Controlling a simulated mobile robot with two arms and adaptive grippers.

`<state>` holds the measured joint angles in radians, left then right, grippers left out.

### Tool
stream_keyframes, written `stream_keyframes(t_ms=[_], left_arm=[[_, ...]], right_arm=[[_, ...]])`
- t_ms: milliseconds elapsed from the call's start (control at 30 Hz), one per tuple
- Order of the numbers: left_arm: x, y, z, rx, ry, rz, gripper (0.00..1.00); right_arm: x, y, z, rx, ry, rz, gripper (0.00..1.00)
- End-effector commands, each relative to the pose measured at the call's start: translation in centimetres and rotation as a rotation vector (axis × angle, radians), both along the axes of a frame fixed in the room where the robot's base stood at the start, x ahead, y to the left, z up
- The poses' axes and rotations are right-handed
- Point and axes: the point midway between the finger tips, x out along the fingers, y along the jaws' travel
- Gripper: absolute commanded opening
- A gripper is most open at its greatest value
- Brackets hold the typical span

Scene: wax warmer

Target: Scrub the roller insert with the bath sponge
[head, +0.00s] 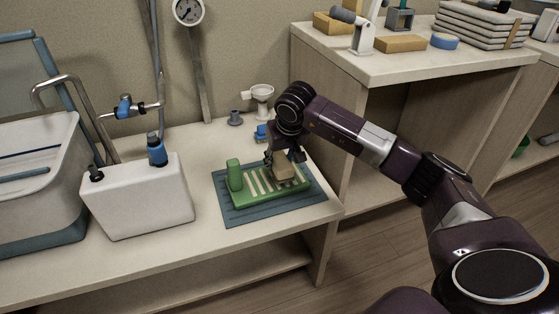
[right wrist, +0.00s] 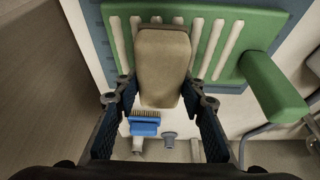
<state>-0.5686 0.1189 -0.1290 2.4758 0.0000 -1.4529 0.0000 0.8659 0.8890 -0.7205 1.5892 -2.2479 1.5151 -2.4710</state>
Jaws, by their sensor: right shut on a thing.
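The roller insert (head: 247,193), a green piece with pale parallel bars and an upright green post at its left end, lies on a blue mat (head: 229,214) on the bench. It also shows in the right wrist view (right wrist: 235,50). My right gripper (head: 284,158) is above its right part, shut on the tan bath sponge (head: 285,173). In the right wrist view the sponge (right wrist: 162,65) sits between the fingertips and overlaps the bars. I cannot tell for certain whether it touches them. My left gripper is not in view.
A white tank (head: 140,200) with a blue-capped top and a basin (head: 38,190) stand to the left. A blue brush (right wrist: 145,122) lies behind the mat, near a small white funnel-like piece (head: 260,97). The bench front left of the mat is clear.

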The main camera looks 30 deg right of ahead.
Motion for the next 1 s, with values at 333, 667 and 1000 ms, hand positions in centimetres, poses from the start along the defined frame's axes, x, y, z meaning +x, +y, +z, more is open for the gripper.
stream_keyframes(t_ms=[333,667,1000], left_arm=[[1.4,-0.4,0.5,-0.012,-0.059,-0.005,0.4],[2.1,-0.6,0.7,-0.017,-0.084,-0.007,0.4],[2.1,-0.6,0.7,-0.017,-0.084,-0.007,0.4]], right_arm=[[-0.5,-3.7,0.0,-0.001,0.0,-0.003,0.18],[-0.7,-5.7,0.0,0.0,0.0,-0.001,0.18],[-0.7,-5.7,0.0,0.0,0.0,0.0,0.18]])
